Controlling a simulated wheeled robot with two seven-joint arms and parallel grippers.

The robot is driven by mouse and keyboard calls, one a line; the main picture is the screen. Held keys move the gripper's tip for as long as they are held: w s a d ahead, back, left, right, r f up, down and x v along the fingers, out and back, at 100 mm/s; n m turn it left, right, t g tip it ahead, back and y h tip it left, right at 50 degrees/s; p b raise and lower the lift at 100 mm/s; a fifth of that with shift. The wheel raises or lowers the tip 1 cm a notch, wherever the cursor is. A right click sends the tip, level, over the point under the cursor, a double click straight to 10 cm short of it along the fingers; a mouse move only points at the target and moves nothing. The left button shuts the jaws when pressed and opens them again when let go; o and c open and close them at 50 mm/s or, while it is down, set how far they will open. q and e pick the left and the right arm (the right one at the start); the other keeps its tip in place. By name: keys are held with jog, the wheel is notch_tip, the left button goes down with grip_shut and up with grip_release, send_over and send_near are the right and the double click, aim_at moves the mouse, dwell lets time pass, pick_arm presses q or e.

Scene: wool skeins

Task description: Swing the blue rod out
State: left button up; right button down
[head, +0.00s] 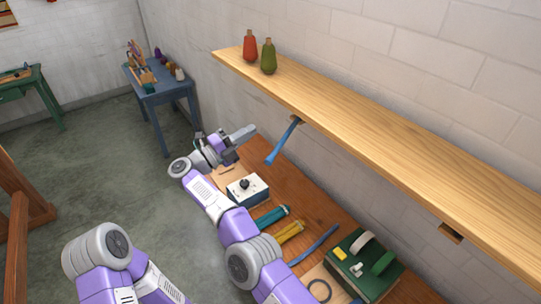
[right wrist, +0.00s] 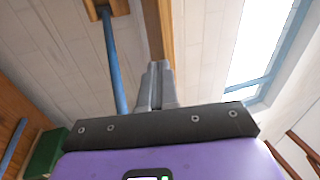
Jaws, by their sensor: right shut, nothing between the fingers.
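The blue rod (head: 284,142) hangs at a slant from a small mount under the wooden shelf (head: 390,131), its free end pointing down and toward the left. In the right wrist view the rod (right wrist: 115,65) runs from a brown bracket at the top down to the left of the fingers. My right gripper (head: 250,131) is left of the rod in the head view, with a visible gap between them. Its fingers (right wrist: 158,66) are together and empty. My left gripper is out of view; only part of the left arm shows at the lower left.
On the workbench below are a white box with a black knob (head: 247,188), teal (head: 270,218) and yellow (head: 289,231) skeins, a blue strip (head: 315,245) and a green box (head: 383,279).

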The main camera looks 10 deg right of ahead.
jog(key=w+a+r+n+t+y, duration=0.2)
jog(key=w+r+n+t+y, duration=0.15)
jog(key=r+n+y, duration=0.4)
jog(key=w+a+r+n+t+y, duration=0.1)
jog(key=w+r+n+t+y, duration=0.1)
jog(key=r+n+t+y, duration=0.5)
jog(key=w+a+r+n+t+y, duration=0.25)
jog(key=r+n+y, duration=0.3)
jog(key=y, duration=0.35)
jog(key=s+d+f+n+g+h, duration=0.1)
jog(key=s+d+f+n+g, duration=0.1)
jog(key=s+d+f+g, duration=0.7)
jog(key=s+d+f+n+g+h, duration=0.2)
jog(key=s+d+f+g, duration=0.2)
jog(key=s+d+g, duration=0.55)
jog(key=w+a+f+t, duration=0.2)
jog(key=w+a+f, duration=0.1)
jog(key=f, duration=0.6)
jog(key=shift+w+a+f+p, duration=0.15)
jog(key=shift+w+a+p, duration=0.15)
jog(key=shift+a, duration=0.25)
